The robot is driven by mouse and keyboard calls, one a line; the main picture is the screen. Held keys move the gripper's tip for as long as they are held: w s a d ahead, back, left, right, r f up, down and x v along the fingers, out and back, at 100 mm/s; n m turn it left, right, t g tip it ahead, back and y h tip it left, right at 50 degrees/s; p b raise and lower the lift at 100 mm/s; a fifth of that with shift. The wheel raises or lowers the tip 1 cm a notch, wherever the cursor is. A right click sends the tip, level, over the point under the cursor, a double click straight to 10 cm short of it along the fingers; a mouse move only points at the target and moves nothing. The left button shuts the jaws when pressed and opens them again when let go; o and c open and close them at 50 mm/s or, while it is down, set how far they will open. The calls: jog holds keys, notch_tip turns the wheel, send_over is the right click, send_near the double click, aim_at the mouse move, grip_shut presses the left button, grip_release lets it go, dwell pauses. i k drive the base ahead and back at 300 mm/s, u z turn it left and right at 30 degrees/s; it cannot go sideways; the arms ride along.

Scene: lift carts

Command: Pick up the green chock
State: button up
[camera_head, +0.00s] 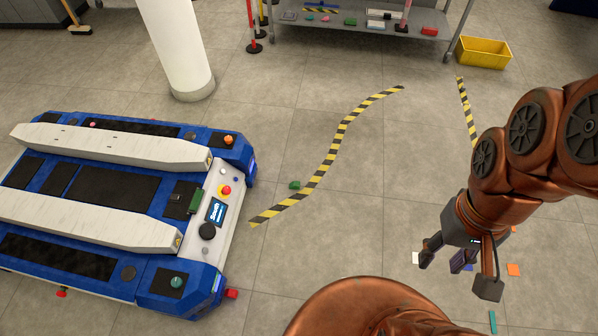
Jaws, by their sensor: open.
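A small dark green block (294,185), which looks like the green chock, lies on the floor just left of the yellow-black tape, to the right of the blue cart. Another green piece (195,201) sits on the cart's end panel beside its screen; I cannot tell what it is. A flat green item (350,21) lies on the shelf at the back. My gripper (458,270) hangs at the right with its fingers spread, open and empty, well apart from the green block.
A blue lift cart (236,150) with white forks fills the left. A white pillar (178,45), grey shelf (380,31) and yellow bin (483,52) stand at the back. Small coloured pieces, including an orange one (513,269), lie near my gripper. The middle floor is mostly clear.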

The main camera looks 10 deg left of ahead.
aim_at(294, 185)
jog(key=i, duration=1.15)
jog(key=u, duration=2.5)
